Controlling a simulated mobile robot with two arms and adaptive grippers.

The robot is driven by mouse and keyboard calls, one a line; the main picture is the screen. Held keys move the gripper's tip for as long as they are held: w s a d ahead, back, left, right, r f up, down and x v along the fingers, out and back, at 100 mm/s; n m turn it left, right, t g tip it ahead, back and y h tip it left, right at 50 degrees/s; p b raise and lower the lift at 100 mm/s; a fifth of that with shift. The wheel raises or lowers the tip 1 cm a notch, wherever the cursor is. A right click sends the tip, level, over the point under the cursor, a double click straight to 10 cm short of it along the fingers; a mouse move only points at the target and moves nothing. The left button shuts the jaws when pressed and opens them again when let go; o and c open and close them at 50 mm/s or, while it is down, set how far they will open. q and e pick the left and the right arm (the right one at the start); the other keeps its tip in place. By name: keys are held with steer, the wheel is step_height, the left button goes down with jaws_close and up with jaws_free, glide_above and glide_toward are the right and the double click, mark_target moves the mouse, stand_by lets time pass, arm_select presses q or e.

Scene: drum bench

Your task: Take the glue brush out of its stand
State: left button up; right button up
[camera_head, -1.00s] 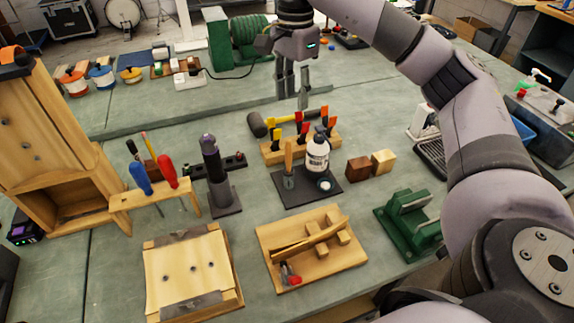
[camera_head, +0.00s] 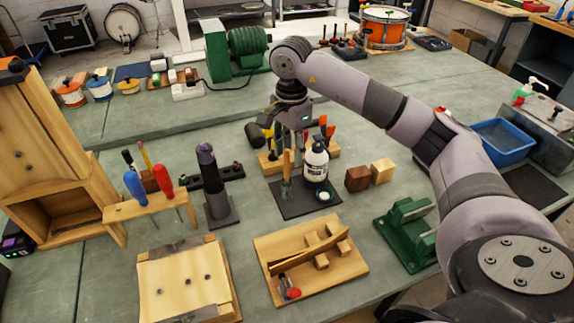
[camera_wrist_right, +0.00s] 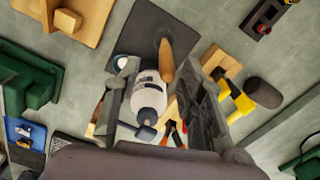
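The glue brush (camera_head: 287,163) stands upright with its wooden handle up, in a small holder on a dark base plate (camera_head: 298,212). In the right wrist view the handle (camera_wrist_right: 167,62) shows just beyond the fingertips. A white glue bottle with a black cap (camera_head: 316,163) stands beside it on the plate; in the wrist view the bottle (camera_wrist_right: 149,95) appears between the fingers. My right gripper (camera_head: 291,143) points down behind and above the brush. In the wrist view my right gripper (camera_wrist_right: 157,72) has its fingers wide apart, with nothing held. My left gripper is out of view.
A wooden tool rack (camera_head: 270,163) stands close behind the brush. Wooden blocks (camera_head: 358,179) are to the right and a dark cylinder on a stand (camera_head: 211,175) is to the left. A wooden tray (camera_head: 268,247) lies in front.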

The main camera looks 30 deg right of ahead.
mark_target(287, 172)
steer(key=f, duration=0.1)
steer(key=f+p, duration=0.1)
steer(key=f, duration=0.2)
steer(key=shift+w+a+f+p, duration=0.2)
steer(key=shift+a+p, duration=0.2)
steer(key=shift+f, duration=0.5)
jaws_close()
